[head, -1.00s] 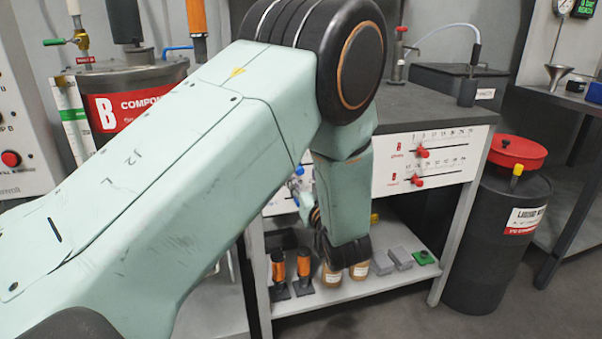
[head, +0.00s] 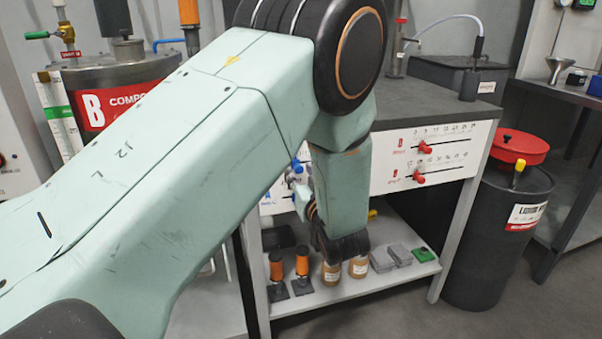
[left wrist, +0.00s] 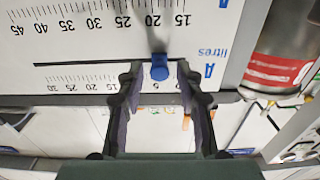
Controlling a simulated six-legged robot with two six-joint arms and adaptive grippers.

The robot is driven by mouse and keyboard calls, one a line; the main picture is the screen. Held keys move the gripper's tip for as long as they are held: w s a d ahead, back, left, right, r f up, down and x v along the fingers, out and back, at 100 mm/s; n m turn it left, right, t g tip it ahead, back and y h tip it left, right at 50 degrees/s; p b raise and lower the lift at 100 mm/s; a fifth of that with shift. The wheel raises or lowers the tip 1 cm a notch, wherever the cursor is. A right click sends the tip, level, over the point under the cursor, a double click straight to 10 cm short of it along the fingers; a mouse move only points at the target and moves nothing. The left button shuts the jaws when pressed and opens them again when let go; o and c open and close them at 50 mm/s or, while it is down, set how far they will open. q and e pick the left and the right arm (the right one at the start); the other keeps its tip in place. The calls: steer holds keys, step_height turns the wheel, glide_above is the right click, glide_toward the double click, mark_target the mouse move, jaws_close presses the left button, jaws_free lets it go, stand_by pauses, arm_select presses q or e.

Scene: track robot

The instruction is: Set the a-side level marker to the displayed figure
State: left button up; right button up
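A blue slider knob (left wrist: 160,69) stands on a dark slot in the white scale panel (left wrist: 75,35), which looks upside down in the left wrist view. It sits toward the low end of the slot, roughly at the 5 on the adjoining scale. A blue A label and "litres" are beside it. My left gripper (left wrist: 160,80) is open, with one fingertip on each side of the knob and gaps showing. In the head view my arm hides most of the gripper and panel; a bit of blue (head: 297,166) shows beside it. My right gripper is not in view.
Red knobs (head: 424,147) sit on the right part of the panel under the dark bench top (head: 440,110). The shelf below holds orange-handled tools (head: 302,265), brown jars (head: 331,274) and grey blocks. A black drum (head: 495,250) with a red funnel stands at right.

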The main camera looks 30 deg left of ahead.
arm_select(q)
jaws_close()
stand_by(0.4)
steer(key=shift+w, duration=0.1)
